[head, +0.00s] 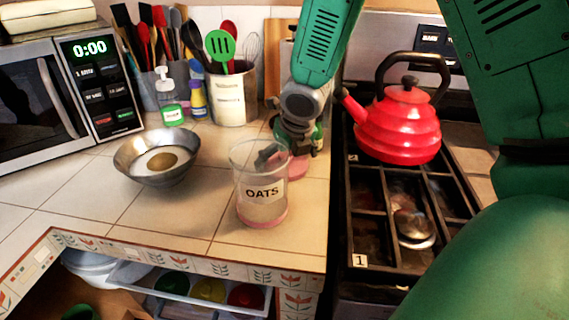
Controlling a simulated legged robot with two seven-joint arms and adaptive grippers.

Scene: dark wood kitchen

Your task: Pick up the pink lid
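A pink lid (297,168) shows only in part, behind and right of the clear jar labelled OATS (262,192). The jar stands upright on the tiled counter, with a pink band at its base. My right gripper (285,150) points down right over the lid, behind the jar. One dark finger shows by the jar's rim. The rest of the fingers blend into the dark shapes behind, so I cannot tell whether they touch the lid or how far apart they are. My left gripper is not in view.
A metal bowl (157,158) with something round in it stands left of the jar. A red kettle (397,125) sits on the stove (366,215) at right. A utensil crock (231,95) and soap bottle (170,100) stand behind. The front-left counter is clear.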

